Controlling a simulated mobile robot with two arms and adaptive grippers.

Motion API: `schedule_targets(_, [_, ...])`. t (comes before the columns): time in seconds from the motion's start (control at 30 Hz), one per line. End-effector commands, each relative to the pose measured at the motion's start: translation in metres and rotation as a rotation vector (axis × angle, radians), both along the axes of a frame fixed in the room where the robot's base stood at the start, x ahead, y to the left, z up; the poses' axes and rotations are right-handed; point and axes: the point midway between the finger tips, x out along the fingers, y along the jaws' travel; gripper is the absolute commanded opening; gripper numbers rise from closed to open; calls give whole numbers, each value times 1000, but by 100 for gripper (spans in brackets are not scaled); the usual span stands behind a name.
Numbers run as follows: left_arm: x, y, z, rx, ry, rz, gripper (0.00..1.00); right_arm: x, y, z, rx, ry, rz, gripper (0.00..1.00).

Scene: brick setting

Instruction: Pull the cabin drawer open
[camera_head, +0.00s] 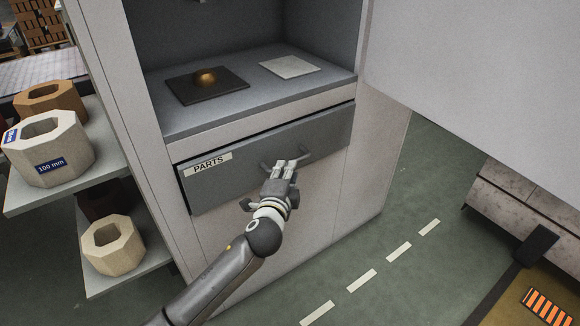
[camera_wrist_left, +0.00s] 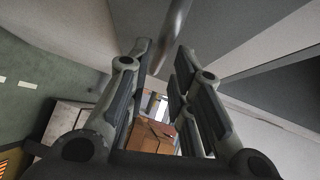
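The grey drawer front (camera_head: 228,184), with a white PARTS label (camera_head: 211,164), is set in the cabinet below the shelf. It looks shut or nearly so; a thin dark gap runs along its top. Its bar handle (camera_head: 306,155) is partly hidden by my left gripper (camera_head: 288,168), which is at the handle's middle. In the left wrist view my left gripper (camera_wrist_left: 162,52) has its fingers apart, and the handle bar (camera_wrist_left: 177,32) lies at or between the fingertips. Contact cannot be told. My right gripper is not in view.
Above the drawer, a shelf (camera_head: 190,120) holds a dark plate with a gold knob (camera_head: 206,78) and a pale plate (camera_head: 290,66). Side shelves at left hold octagonal rings (camera_head: 47,150). A large pale panel (camera_head: 480,60) fills the upper right.

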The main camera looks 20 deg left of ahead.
Motion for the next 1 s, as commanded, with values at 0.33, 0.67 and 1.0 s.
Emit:
schedule_targets(0.33, [44, 4, -7, -1, 1, -1, 21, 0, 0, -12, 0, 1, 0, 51])
schedule_targets(0.67, [48, 5, -7, -2, 1, -2, 21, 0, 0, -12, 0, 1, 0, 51])
schedule_targets(1.0, [48, 5, -8, -1, 2, -1, 0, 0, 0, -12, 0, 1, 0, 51])
